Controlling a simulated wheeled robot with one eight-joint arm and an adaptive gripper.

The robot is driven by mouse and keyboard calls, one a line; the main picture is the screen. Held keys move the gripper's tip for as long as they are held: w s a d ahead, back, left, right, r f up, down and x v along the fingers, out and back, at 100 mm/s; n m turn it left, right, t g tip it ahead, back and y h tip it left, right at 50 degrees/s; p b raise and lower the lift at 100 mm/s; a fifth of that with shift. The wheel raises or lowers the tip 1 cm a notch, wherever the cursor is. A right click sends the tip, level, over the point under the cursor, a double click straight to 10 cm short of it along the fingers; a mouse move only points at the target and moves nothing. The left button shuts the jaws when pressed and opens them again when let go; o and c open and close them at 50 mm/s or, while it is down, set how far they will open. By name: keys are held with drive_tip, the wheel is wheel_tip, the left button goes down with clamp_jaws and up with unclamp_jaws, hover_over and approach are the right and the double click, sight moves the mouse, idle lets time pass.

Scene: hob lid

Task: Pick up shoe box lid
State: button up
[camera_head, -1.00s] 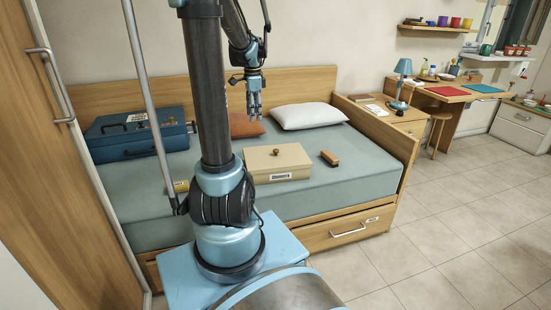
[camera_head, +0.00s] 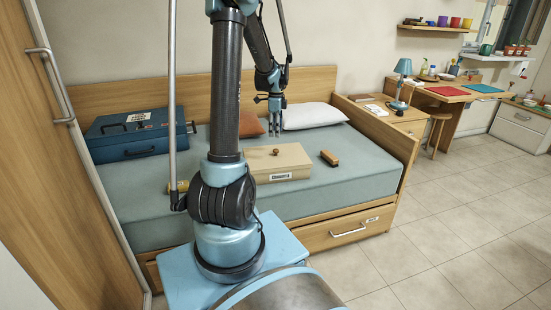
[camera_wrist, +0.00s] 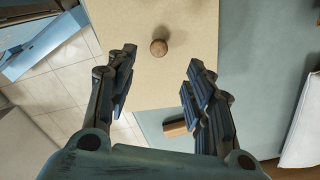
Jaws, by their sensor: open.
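The shoe box lid (camera_head: 292,157) is beige with a small round wooden knob (camera_head: 276,151). It sits on the shoe box (camera_head: 284,175), which has a white label and stands on the bed. My gripper (camera_head: 275,133) points down and appears above the box, apart from the lid. In the wrist view the lid (camera_wrist: 190,25) fills the upper middle, with the knob (camera_wrist: 159,47) just beyond the gap between my fingers. My gripper (camera_wrist: 160,85) is open and empty there.
A brown block-like object (camera_head: 330,158) lies on the bed right of the box. A blue case (camera_head: 130,140) stands at the bed's left. A white pillow (camera_head: 309,116) and an orange cushion (camera_head: 250,126) lie behind. A wooden door (camera_head: 70,200) stands at the left.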

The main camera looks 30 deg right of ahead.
sight(276, 150)
drive_tip(key=shift+s+f, duration=0.15)
drive_tip(key=shift+f, duration=4.7)
clamp_jaws()
